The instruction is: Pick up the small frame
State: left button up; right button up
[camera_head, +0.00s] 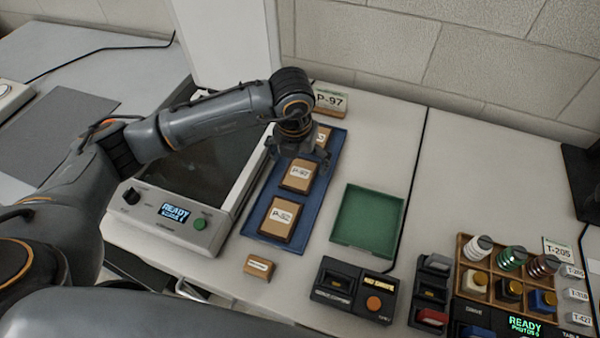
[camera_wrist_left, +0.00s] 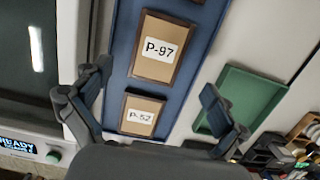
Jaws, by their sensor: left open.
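Several brown frames with white labels lie in a row in a blue tray (camera_head: 262,213). The frame marked P-97 (camera_head: 298,176) is in the middle of the row, and the frame marked P-52 (camera_head: 280,220) is nearest me. A third frame (camera_head: 323,137) at the far end is partly hidden by my left gripper (camera_head: 303,157). In the left wrist view P-97 (camera_wrist_left: 155,48) looks larger than P-52 (camera_wrist_left: 142,116). My left gripper (camera_wrist_left: 156,78) is open and empty above the tray, its fingers apart on either side of the frames. My right gripper is not in view.
A green tray (camera_head: 367,218) lies empty right of the blue tray. A device with a READY display (camera_head: 175,211) stands left. A small labelled block (camera_head: 259,267), a black console (camera_head: 352,291) and a wooden spool rack (camera_head: 466,277) are in front. A P-97 card (camera_head: 330,98) stands behind.

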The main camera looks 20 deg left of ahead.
aim_at(300, 173)
pick_arm(q)
jog(key=f, duration=0.2)
jog(key=w+f+p, duration=0.1)
jog(key=f, duration=0.2)
jog(key=shift+w+a, duration=0.15)
jog(key=shift+w, duration=0.05)
jog(key=shift+c, duration=0.2)
jog(key=c, duration=1.2)
jog(key=shift+r, duration=0.1)
jog(key=shift+c, duration=0.2)
